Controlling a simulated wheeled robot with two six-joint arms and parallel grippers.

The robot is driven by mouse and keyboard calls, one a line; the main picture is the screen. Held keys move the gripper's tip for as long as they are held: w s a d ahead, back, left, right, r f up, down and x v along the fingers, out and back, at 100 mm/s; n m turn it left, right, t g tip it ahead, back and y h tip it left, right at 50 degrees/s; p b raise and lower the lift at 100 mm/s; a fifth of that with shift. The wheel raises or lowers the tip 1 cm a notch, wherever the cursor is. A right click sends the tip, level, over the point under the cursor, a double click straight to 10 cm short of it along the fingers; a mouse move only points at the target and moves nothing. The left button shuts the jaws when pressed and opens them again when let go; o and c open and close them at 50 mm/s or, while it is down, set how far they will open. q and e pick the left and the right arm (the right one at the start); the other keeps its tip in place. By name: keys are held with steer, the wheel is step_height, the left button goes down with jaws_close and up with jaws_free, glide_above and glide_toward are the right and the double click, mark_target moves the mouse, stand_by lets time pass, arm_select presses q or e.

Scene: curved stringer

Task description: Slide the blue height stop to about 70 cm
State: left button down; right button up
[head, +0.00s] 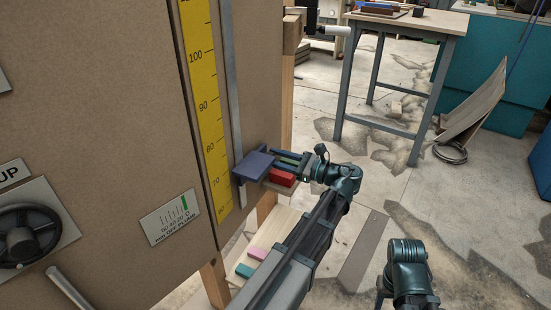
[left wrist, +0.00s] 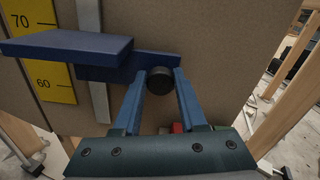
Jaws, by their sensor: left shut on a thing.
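The blue height stop (head: 254,164) sits on a grey vertical rail (head: 232,90) beside the yellow scale (head: 205,95). In the head view its plate is beside the stretch between 70 and 80; in the left wrist view the stop (left wrist: 70,44) appears between 60 and 70. The angled views leave the exact reading unclear. My left gripper (head: 282,162) is at the stop's right side. In the left wrist view its fingers (left wrist: 163,78) are shut around a dark round knob (left wrist: 159,82) at the stop. My right gripper is not visible.
A red block (head: 282,177) lies just below my left gripper. Pink (head: 257,253) and teal (head: 245,270) blocks lie on a low wooden board. A handwheel (head: 28,238) is on the panel at left. A workbench (head: 415,22) stands at the back right, with open floor before it.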

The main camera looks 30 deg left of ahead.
arm_select(q)
steer(key=shift+c, duration=2.2)
jaws_free()
steer(key=d, duration=1.4)
steer(key=shift+w, duration=0.4)
steer(key=shift+a, duration=0.15)
